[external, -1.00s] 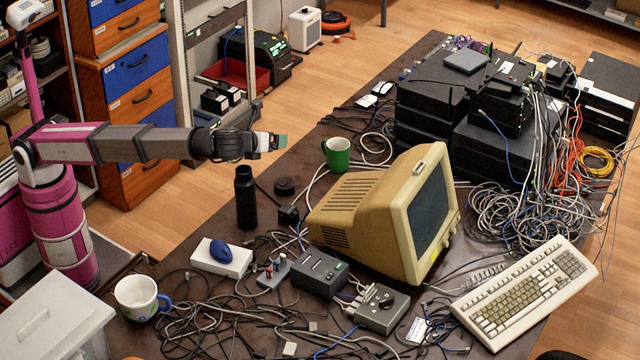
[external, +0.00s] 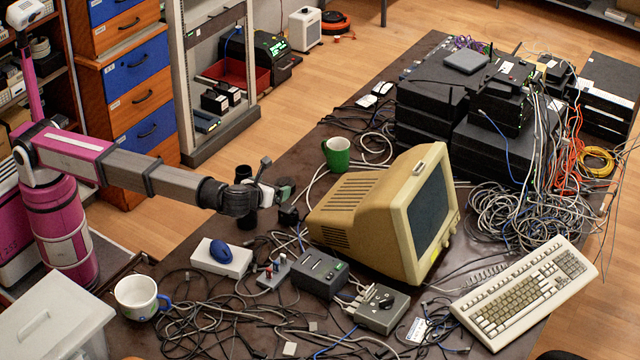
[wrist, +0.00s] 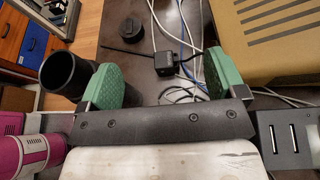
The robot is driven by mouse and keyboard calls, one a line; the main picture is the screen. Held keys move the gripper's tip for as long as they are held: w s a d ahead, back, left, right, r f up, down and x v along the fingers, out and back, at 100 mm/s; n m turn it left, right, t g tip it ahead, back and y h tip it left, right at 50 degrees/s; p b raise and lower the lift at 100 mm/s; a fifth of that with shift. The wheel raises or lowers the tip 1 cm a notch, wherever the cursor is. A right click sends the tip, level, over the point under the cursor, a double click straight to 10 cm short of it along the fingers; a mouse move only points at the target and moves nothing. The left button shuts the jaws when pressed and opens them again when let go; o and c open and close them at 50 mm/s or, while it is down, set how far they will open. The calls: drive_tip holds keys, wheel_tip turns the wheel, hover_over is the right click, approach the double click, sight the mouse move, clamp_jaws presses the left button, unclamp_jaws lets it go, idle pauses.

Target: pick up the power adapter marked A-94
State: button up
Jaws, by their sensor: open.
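A small black power adapter (wrist: 164,63) with a thin cable lies on the dark table in the wrist view. It shows in the external view (external: 289,216) just left of the beige monitor. Its marking is too small to read. My gripper (wrist: 160,79) is open, with green pads on both fingers. In the wrist view the adapter appears in the gap between the fingers, a little beyond the tips. In the external view my gripper (external: 284,191) is above the table and close to the adapter; whether they touch I cannot tell. Nothing is held.
A round black lid (wrist: 131,37) lies behind the adapter. The beige monitor (external: 362,215) stands to the right. Cables (wrist: 185,35) run past the adapter. A green mug (external: 337,153) stands farther back.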

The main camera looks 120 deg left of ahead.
approach(285, 214)
drive_tip(key=shift+w+a, duration=0.25)
drive_tip(key=shift+a, duration=0.6)
drive_tip(key=shift+a+f, duration=0.15)
drive_tip(key=shift+f, duration=0.05)
drive_tip(key=x, duration=0.5)
drive_tip(key=shift+s+x, duration=0.15)
drive_tip(key=shift+x, duration=1.2)
drive_tip(key=shift+s+x, duration=0.15)
drive_tip(key=shift+x, duration=1.2)
drive_tip(key=shift+f, duration=0.15)
drive_tip(key=c, duration=1.1)
